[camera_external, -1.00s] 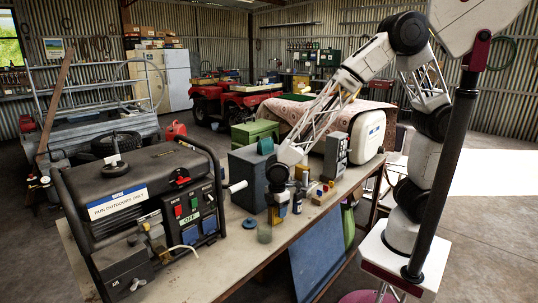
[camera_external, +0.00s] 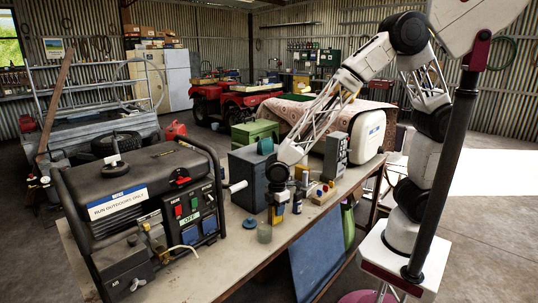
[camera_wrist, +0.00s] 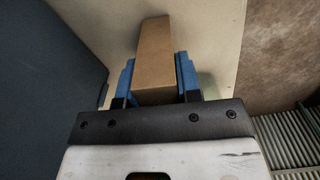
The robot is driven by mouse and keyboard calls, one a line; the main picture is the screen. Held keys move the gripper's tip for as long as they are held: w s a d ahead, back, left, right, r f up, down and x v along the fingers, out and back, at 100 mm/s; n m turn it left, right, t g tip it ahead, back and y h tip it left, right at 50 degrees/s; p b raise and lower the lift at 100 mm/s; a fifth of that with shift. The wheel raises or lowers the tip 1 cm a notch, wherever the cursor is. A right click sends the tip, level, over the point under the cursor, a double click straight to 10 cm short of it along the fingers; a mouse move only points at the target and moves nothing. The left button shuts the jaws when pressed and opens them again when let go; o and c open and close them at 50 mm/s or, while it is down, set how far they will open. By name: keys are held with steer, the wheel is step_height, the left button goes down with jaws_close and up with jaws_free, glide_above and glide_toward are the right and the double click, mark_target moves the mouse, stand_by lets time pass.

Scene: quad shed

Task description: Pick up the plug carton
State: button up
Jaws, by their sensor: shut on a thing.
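The plug carton (camera_wrist: 154,62) is a plain brown cardboard box between the blue fingers of my gripper (camera_wrist: 156,78) in the wrist view. The fingers press on its two long sides, and my gripper is shut on it. In the external view my gripper (camera_external: 277,211) is low over the bench, in front of the dark grey cabinet. There the carton is small and mostly hidden by my gripper. I cannot tell whether it touches the bench top.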

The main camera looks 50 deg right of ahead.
steer(key=shift+r, duration=0.6)
steer(key=shift+s+d+r, duration=0.15)
steer(key=shift+r, duration=0.45)
steer(key=shift+s+d+r, duration=0.1)
steer(key=shift+d+r, duration=0.05)
steer(key=shift+r, duration=0.4)
steer(key=s+d+r, duration=0.1)
steer(key=s+d, duration=0.9)
steer(key=s, duration=0.1)
steer(key=shift+s+r, duration=0.15)
steer(key=shift+s, duration=0.05)
